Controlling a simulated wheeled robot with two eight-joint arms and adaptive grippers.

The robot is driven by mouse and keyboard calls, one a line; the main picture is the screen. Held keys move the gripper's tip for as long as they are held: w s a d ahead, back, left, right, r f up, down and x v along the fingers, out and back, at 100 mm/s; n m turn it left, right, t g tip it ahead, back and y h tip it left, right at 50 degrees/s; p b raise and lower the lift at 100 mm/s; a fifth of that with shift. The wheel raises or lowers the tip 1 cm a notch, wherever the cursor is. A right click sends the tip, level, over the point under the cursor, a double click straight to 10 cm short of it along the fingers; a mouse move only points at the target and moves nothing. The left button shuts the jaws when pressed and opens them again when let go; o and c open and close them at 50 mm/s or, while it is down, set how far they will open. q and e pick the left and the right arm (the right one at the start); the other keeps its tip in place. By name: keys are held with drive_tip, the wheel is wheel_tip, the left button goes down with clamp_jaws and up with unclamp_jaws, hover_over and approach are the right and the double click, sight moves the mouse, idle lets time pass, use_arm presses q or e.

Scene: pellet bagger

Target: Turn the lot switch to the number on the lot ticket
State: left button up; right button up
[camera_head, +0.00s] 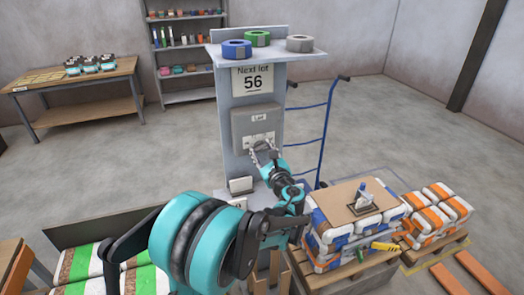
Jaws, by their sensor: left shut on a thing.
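The lot ticket (253,79) on the grey post reads "Next lot 56". Below it is a grey box (240,123) labelled "Lot", which carries the lot switch (259,139). The numbers on the switch are too small to read, and my gripper partly covers it. My left gripper (262,148) is at the lower front of this box, with its fingers shut on a part of the switch. My left arm reaches up to it from the bottom of the view. My right gripper is not in view.
Tape rolls (237,49) sit on the post's top shelf. A blue hand truck (325,120) stands behind the post. A pallet stack of bags (330,248) with a cardboard sheet (340,203) is at right. A wooden table (110,75) is at back left. Open floor lies between.

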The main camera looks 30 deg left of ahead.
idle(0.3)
use_arm(q)
drive_tip(key=o, duration=1.2)
drive_tip(key=shift+c, duration=0.2)
drive_tip(key=v, duration=1.2)
